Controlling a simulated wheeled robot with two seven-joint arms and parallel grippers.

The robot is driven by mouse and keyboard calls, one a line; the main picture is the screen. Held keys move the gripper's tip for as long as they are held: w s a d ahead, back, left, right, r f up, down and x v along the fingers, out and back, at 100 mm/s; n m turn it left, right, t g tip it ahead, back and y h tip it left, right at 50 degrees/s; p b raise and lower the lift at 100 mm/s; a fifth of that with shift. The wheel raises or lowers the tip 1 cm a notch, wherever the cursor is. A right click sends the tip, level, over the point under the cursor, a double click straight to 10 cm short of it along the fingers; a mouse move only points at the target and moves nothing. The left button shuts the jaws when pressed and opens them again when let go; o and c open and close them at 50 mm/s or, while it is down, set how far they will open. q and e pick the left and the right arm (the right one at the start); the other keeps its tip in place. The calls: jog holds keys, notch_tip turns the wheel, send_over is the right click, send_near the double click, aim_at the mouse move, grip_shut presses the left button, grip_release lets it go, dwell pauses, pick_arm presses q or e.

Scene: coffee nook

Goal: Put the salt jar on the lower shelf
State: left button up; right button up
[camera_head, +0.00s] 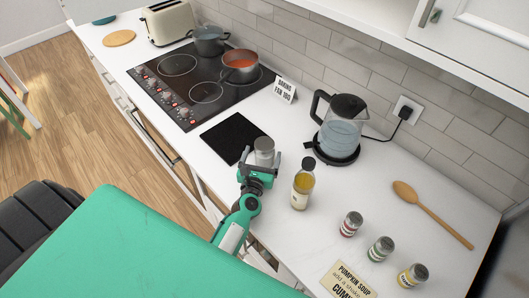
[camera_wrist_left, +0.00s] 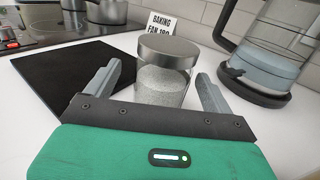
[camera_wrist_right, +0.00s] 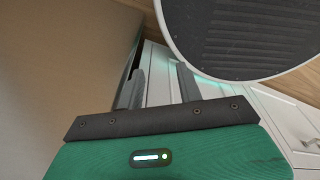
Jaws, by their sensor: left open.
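The salt jar (camera_head: 264,147) looks like a clear glass jar of pale grains with a grey metal lid. It stands upright on the white counter beside the black mat. My left gripper (camera_head: 262,160) is open at the jar, with its fingers on either side. In the left wrist view the jar (camera_wrist_left: 163,70) shows between and beyond the two fingers, with gaps at both sides. My right gripper (camera_wrist_right: 159,78) is open and empty, low near white cabinet fronts. I cannot make out the lower shelf in these views.
An oil bottle (camera_head: 303,185) stands close right of my left gripper. A kettle (camera_head: 341,128), a sign (camera_head: 285,90), the black mat (camera_head: 232,137) and a hob with pots (camera_head: 240,66) are behind. Several spice jars (camera_head: 380,249) and a wooden spoon (camera_head: 432,213) lie right.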

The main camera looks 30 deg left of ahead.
pick_arm(q)
jog(key=x, duration=0.3)
jog(key=shift+w+d, duration=0.15)
jog(key=shift+w, duration=0.35)
pick_arm(e)
jog(key=shift+s+a+r, duration=0.15)
jog(key=shift+s+a, duration=0.15)
jog(key=shift+s, duration=0.5)
pick_arm(q)
jog(key=shift+c, duration=0.3)
pick_arm(e)
jog(key=shift+d, duration=0.1)
pick_arm(q)
jog(key=c, duration=1.4)
pick_arm(e)
jog(key=shift+w+d, duration=0.15)
jog(key=shift+d, duration=0.1)
